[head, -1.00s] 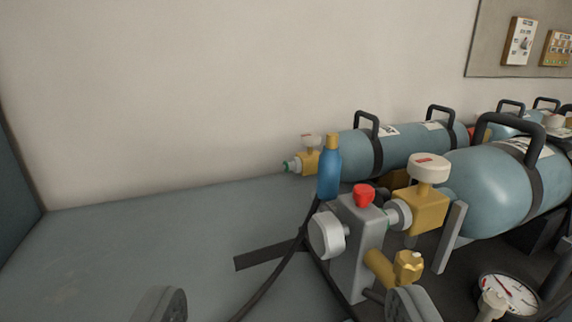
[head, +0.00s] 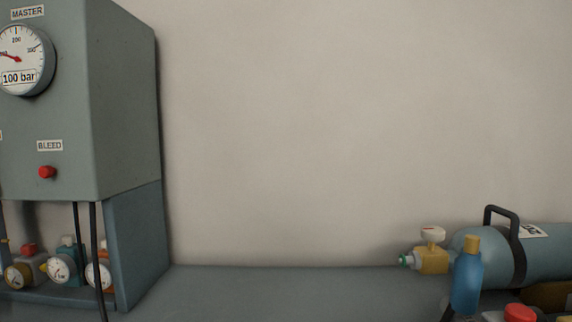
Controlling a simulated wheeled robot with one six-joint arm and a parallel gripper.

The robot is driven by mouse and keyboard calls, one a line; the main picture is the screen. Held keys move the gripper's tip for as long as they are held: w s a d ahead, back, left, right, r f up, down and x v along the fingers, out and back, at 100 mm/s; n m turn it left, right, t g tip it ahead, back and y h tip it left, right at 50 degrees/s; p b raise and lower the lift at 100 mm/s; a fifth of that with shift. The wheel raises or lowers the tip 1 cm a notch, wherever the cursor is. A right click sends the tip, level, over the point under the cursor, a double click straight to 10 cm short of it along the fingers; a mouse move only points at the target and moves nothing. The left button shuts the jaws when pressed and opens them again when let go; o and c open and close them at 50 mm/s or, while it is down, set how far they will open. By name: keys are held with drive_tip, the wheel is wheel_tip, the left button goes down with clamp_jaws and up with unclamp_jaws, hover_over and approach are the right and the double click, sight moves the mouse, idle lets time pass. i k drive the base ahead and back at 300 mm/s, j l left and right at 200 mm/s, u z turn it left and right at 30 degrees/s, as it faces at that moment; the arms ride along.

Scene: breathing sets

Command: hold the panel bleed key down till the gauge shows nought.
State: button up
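The panel (head: 110,110) is a grey-green box at the left of the head view. Its bleed key (head: 47,172) is a small red button under a label reading BLEED (head: 50,146). The gauge (head: 22,60), marked MASTER, is cut by the left edge. It has a red needle and a plate reading 100 bar. My gripper is out of view, so its state and its distance from the key do not show.
Small regulators with dials (head: 60,268) and dark hoses (head: 96,255) are below the panel. At the lower right are a blue bottle (head: 467,278), a brass valve (head: 432,260) and a blue-grey cylinder (head: 548,255). The bench (head: 290,290) between is clear.

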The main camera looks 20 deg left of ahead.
sight(48, 170)
drive_tip(key=u, duration=2.05)
